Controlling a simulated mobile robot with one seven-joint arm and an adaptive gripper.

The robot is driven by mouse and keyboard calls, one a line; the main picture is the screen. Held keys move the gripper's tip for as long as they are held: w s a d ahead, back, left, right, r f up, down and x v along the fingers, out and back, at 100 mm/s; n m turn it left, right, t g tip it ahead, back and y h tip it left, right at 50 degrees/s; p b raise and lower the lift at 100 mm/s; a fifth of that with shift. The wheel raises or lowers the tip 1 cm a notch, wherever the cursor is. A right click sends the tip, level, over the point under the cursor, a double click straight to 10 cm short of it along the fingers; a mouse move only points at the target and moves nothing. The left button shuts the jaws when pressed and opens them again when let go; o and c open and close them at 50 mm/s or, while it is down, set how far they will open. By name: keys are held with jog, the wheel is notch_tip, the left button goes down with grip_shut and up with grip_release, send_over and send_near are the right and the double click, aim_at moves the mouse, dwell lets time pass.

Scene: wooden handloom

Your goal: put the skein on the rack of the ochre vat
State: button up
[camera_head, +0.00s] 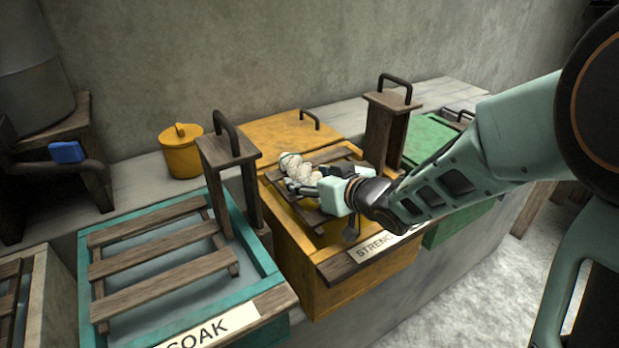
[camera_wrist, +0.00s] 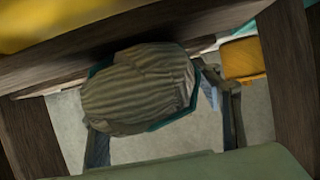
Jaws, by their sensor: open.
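The pale, ribbed skein (camera_head: 297,170) is at the wooden rack (camera_head: 332,156) of the ochre vat (camera_head: 345,285) in the head view. In the wrist view the skein (camera_wrist: 138,88) fills the middle, in front of dark wooden slats (camera_wrist: 70,55). My gripper (camera_head: 303,182) is at the skein from the right, with its jaws open. In the wrist view the fingers of my gripper (camera_wrist: 165,120) stand on either side of the skein. Whether the fingers touch it, and how fully its weight rests on the slats, I cannot tell.
The teal SOAK vat (camera_head: 272,303) with its slatted rack stands left, and a green vat (camera_head: 440,140) right. Upright wooden posts with dark handles (camera_head: 230,165) (camera_head: 388,120) flank the ochre vat. A yellow lidded pot (camera_head: 181,155) stands on the ledge behind.

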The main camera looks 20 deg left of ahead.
jog(key=shift+r, duration=0.1)
jog(key=shift+s+d+r+p, duration=0.1)
jog(key=shift+d+r+p, duration=0.1)
jog(key=shift+r+p, duration=0.1)
jog(key=p+v, duration=0.4)
jog(key=v, duration=0.6)
jog(key=shift+s+d, duration=0.25)
jog(key=shift+s+d+p, duration=0.3)
jog(key=shift+p, duration=0.05)
